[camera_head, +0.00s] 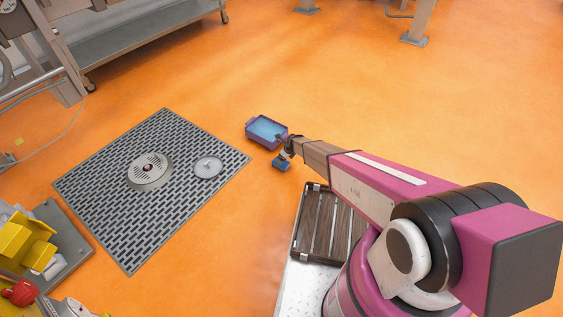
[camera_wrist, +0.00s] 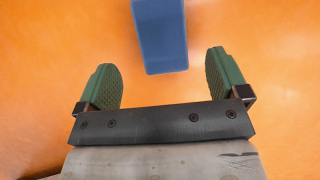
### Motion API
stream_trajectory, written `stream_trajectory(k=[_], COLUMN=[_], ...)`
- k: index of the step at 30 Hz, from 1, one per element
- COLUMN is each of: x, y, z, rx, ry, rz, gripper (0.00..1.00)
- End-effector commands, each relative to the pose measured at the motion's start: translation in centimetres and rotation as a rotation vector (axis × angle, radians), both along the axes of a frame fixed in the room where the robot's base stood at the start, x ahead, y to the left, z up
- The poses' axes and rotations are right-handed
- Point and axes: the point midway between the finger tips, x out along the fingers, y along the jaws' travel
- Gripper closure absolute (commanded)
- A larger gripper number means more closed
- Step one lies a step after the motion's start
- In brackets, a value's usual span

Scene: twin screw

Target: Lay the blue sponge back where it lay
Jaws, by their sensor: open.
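The blue sponge (camera_wrist: 160,35) shows at the top centre of the wrist view as a plain blue block against the orange floor. It also shows in the head view (camera_head: 281,164), just below the end of my arm. My gripper (camera_wrist: 163,66) is open, with its green ridged fingers apart. The near end of the sponge appears between the fingertips, with orange showing on both sides, so neither finger touches it. In the head view my gripper (camera_head: 285,153) is small and partly hidden by the wrist. I cannot tell the height of the sponge above the floor.
A purple tub (camera_head: 249,133) with a blue inside stands just behind my gripper. A grey floor grating (camera_head: 120,215) with two round covers lies to the left. A dark slatted tray (camera_head: 300,225) is beside my base. Open orange floor lies beyond.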

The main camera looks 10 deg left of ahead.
Motion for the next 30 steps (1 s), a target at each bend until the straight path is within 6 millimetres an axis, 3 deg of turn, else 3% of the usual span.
stream_trajectory(k=[3,11,14,17,23,30], x=[-0.3,-0.4,-0.7,-1.3,-3.8,-9.9], y=[-0.7,-1.4,-3.1,-6.4,-15.4,-27.0], z=[1.7,2.8,5.1,9.0,19.0,31.0], rx=[0.000,-0.005,-0.024,-0.062,-0.172,-0.305], ry=[0.000,-0.007,-0.030,-0.070,-0.169,-0.253], rz=[-0.001,0.014,0.081,0.208,0.580,1.098], gripper=[0.07,0.07,0.07,0.07,0.07,0.07])
